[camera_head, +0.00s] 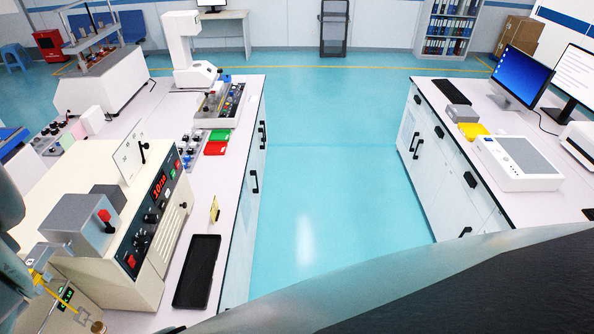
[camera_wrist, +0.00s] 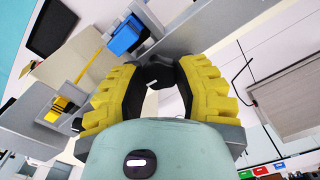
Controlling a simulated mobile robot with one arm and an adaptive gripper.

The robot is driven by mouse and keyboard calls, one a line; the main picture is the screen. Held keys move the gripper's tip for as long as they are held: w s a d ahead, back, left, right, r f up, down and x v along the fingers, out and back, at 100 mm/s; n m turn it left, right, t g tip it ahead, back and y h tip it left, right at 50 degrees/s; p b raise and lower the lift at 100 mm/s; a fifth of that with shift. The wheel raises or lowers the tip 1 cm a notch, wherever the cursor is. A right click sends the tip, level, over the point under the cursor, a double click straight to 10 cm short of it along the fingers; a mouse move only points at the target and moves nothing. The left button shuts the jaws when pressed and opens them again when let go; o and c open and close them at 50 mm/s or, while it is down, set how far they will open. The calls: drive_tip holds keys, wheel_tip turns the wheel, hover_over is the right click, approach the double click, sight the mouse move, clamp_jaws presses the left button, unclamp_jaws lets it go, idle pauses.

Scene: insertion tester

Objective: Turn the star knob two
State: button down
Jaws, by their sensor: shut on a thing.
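My gripper (camera_wrist: 160,75) fills the middle of the wrist view, its yellow fingers with black pads closed around a small dark piece (camera_wrist: 158,76).
The cream instrument (camera_head: 125,225) has a red display, a grey block (camera_head: 80,225) and a red knob (camera_head: 104,215). A black tray (camera_head: 197,271) lies to its right. Red and green bins (camera_head: 216,148) sit farther back. The floor aisle (camera_head: 325,170) is clear.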

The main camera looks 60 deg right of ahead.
drive_tip(key=shift+f+n, duration=0.1)
drive_tip(key=shift+n, duration=0.2)
drive_tip(key=n+b, duration=0.1)
drive_tip(key=n, duration=0.1)
drive_tip(key=shift+w+n+b, duration=0.1)
drive_tip(key=shift+n+b, duration=0.25)
drive_tip(key=shift+n, duration=0.05)
drive_tip(key=n+b, duration=0.1)
drive_tip(key=n, duration=0.2)
drive_tip(key=shift+n+b, duration=0.3)
drive_tip(key=shift+b, duration=0.05)
drive_tip(key=n+b, duration=0.1)
drive_tip(key=n, duration=0.2)
drive_tip(key=shift+n, duration=0.3)
drive_tip(key=shift+n+b, duration=0.75)
drive_tip(key=shift+n, duration=0.85)
drive_tip(key=c, duration=0.6)
unclamp_jaws()
drive_tip(key=shift+r, duration=0.2)
